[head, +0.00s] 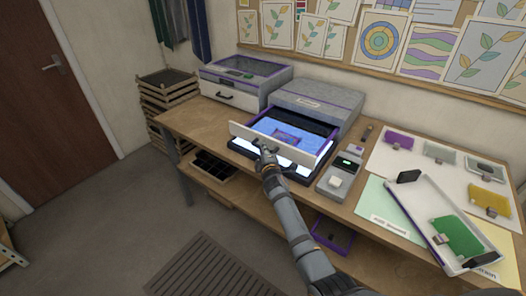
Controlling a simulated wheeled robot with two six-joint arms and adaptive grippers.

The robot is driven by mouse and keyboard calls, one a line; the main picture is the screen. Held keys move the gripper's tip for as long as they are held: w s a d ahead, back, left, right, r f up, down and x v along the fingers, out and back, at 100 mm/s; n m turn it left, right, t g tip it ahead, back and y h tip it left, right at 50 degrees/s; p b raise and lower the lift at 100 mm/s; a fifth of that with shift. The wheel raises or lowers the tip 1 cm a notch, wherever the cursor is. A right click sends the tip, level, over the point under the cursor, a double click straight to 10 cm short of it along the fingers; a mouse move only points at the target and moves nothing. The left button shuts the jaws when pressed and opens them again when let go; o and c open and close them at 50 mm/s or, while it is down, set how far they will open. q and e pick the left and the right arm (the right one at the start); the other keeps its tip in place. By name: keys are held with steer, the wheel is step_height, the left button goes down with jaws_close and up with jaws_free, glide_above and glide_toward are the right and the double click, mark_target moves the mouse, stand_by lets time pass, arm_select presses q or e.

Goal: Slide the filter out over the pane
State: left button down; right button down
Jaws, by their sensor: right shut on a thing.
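The filter unit is a grey box (312,102) on the bench, with its drawer standing out toward me. The drawer has a white front (241,131) and a blue, see-through middle with a purple-framed shape in it. It lies over a glowing light pad (242,147); the pane cannot be told apart clearly under the blue. My right gripper (265,150) is at the drawer's front, shut on its handle, which it mostly hides. My left gripper is not in view.
A second grey machine (245,77) stands to the left. A small scale (342,174) is right of the pad. A white tray (405,203) with a green piece (458,236) lies further right, near several coloured samples. Stacked wooden trays (167,97) stand left of the bench.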

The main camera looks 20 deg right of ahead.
steer(key=c, duration=1.3)
jaws_free()
steer(key=shift+c, duration=0.2)
steer(key=s+a+r, duration=0.1)
steer(key=s, duration=1)
steer(key=shift+s+r, duration=0.4)
steer(key=shift+a, duration=0.1)
steer(key=s+f+m+g, duration=0.2)
steer(key=s+f, duration=0.3)
steer(key=f, duration=0.6)
steer(key=s+f+m+g+y, duration=0.1)
steer(key=s+f+m+g, duration=0.3)
steer(key=f, duration=0.7)
steer(key=s+f+g, duration=0.1)
steer(key=s+f, duration=0.5)
steer(key=f, duration=0.6)
steer(key=s+d+f+m+g, duration=0.2)
steer(key=s+f, duration=0.4)
steer(key=s, duration=0.6)
steer(key=s+d+f+m+g, duration=0.3)
steer(key=s+f, duration=0.3)
steer(key=s, duration=0.6)
steer(key=s+d+f+m+g, duration=0.3)
steer(key=s+f, duration=0.3)
steer(key=s, duration=0.7)
steer(key=shift+d+f+m, duration=0.2)
steer(key=shift+f+m, duration=0.15)
steer(key=shift+m, duration=0.05)
